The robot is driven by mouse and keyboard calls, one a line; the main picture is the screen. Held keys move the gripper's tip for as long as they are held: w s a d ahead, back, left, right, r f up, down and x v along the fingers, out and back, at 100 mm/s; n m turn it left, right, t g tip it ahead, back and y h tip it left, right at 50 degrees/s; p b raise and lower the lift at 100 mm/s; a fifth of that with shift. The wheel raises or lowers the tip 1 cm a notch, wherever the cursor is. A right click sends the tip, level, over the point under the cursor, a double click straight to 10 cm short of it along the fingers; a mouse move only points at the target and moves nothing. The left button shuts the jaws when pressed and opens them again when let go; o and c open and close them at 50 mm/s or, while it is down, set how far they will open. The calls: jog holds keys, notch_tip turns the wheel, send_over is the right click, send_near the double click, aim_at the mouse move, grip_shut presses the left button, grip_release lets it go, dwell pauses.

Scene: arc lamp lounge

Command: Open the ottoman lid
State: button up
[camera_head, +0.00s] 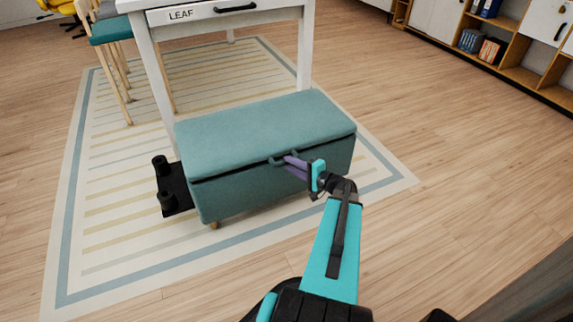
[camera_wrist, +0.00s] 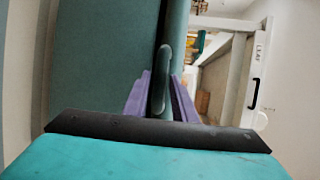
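The teal ottoman (camera_head: 262,130) stands on the rug with its lid down. A dark seam (camera_head: 222,173) runs under the lid's front edge. A teal bar handle (camera_head: 279,161) is on the lid's front edge. My gripper (camera_head: 290,163) reaches it from the front, right of the handle's middle, with its purple fingertips at the handle. In the wrist view the handle (camera_wrist: 160,82) lies between the two fingers of my gripper (camera_wrist: 160,90). Whether both fingers press on it I cannot tell.
A white table (camera_head: 230,14) with a drawer marked LEAF stands behind the ottoman. A black base with pegs (camera_head: 175,188) lies at its left. A teal-seated chair (camera_head: 110,30) is further back left. The rug (camera_head: 115,250) and the floor at right are clear.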

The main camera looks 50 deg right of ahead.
jog(key=shift+w+f, duration=0.15)
jog(key=shift+w, duration=0.6)
jog(key=shift+w+f, duration=0.1)
jog(key=shift+w, duration=0.6)
grip_shut()
